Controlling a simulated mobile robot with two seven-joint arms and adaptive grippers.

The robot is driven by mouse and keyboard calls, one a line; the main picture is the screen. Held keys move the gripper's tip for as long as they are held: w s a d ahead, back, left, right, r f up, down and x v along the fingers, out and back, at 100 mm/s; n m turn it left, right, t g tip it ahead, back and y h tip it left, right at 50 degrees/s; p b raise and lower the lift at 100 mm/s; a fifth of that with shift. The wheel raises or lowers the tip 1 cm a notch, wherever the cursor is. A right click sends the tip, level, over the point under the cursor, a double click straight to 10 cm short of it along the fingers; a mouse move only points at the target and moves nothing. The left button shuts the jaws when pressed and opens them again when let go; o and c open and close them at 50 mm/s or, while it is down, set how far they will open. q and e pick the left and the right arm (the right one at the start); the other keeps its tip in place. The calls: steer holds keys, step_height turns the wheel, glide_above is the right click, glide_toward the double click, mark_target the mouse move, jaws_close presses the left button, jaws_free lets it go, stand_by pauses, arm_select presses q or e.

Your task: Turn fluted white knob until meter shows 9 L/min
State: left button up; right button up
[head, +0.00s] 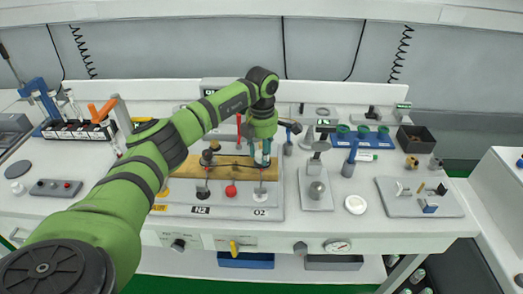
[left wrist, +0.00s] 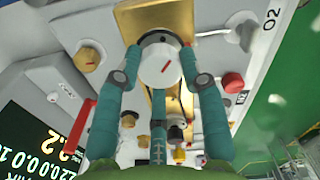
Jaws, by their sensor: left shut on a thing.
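In the head view my left gripper (head: 262,157) points down over the brass plate (head: 181,167), behind the O2 label (head: 260,212), and hides the knob. My right gripper is not in view.
A red knob (head: 231,190) and a black knob (head: 203,191) stand in front of the plate. A grey stand with a metal ball (head: 317,190) is to the right. A white round lid (head: 355,204) and a grey tray (head: 390,204) lie farther right.

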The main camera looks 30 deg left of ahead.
arm_select(q)
steer(key=n, duration=0.4)
steer(key=shift+n, duration=0.3)
steer(key=n+p, duration=0.1)
steer(key=n, duration=0.3)
steer(key=shift+n, duration=0.3)
steer(key=n+p, duration=0.1)
steer(key=n, duration=0.3)
steer(key=shift+n, duration=0.3)
steer(key=n+p, duration=0.1)
steer(key=n, duration=0.2)
steer(key=shift+n, duration=0.3)
steer(key=n+p, duration=0.1)
steer(key=n, duration=0.2)
steer(key=shift+r+n, duration=0.1)
steer(key=shift+n, duration=0.2)
steer(key=n+p, duration=0.2)
steer(key=n, duration=0.1)
steer(key=shift+a+n, duration=0.1)
steer(key=shift+n, duration=0.3)
steer(key=n+p, duration=0.2)
steer(key=n, duration=0.2)
steer(key=shift+n+p, duration=1.05)
steer(key=shift+n, duration=1.05)
